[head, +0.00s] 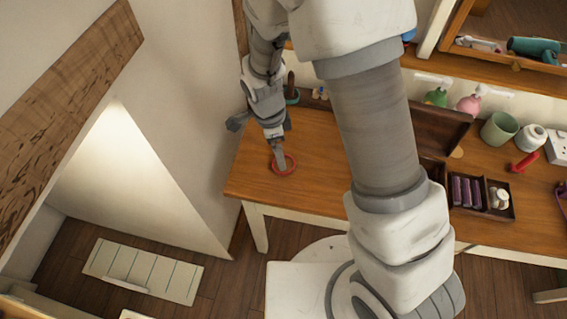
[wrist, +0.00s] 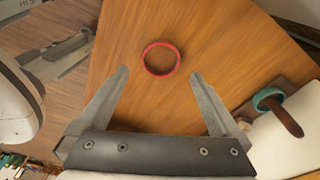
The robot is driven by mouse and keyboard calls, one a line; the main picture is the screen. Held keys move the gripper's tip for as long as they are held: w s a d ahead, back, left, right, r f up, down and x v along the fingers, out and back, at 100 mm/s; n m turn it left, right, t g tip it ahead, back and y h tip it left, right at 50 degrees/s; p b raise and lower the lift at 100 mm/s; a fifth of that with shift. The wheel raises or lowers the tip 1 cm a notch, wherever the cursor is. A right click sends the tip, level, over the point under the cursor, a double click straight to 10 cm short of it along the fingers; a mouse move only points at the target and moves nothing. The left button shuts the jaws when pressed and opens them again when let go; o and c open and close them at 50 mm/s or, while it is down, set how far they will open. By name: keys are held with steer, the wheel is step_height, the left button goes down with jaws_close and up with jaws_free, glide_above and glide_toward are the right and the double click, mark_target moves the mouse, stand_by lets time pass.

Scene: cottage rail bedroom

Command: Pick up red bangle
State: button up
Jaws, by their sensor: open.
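The red bangle (head: 291,165) lies flat near the left end of the wooden table (head: 249,172). In the wrist view the red bangle (wrist: 161,58) is a thin ring on bare wood, ahead of the fingertips and roughly midway between them. My gripper (wrist: 159,76) is open and empty, its two fingers spread apart. In the head view my gripper (head: 280,160) points down over the bangle and hides part of its ring. I cannot tell from these views how high the fingertips are above the table.
A wooden-handled item with a teal ring (wrist: 268,98) stands near the table's back edge. An open compartment box (head: 480,215) holds several dark cylinders. A green cup (head: 499,129) and a red object (head: 527,162) are farther right. The tabletop around the bangle is clear.

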mark_target(281, 174)
steer(key=shift+w+d+f, duration=0.1)
steer(key=shift+d+f, duration=0.05)
steer(key=shift+f, duration=0.95)
steer(key=shift+w+d+f, duration=0.1)
steer(key=shift+d+f, duration=0.1)
steer(key=shift+f, duration=0.85)
steer(key=shift+w+d+f, duration=0.1)
steer(key=shift+d+f, duration=0.05)
steer(key=shift+f, duration=0.95)
steer(key=shift+s, duration=0.1)
steer(key=shift+c, duration=0.3)
steer(key=c, duration=1.2)
steer(key=shift+r, duration=0.1)
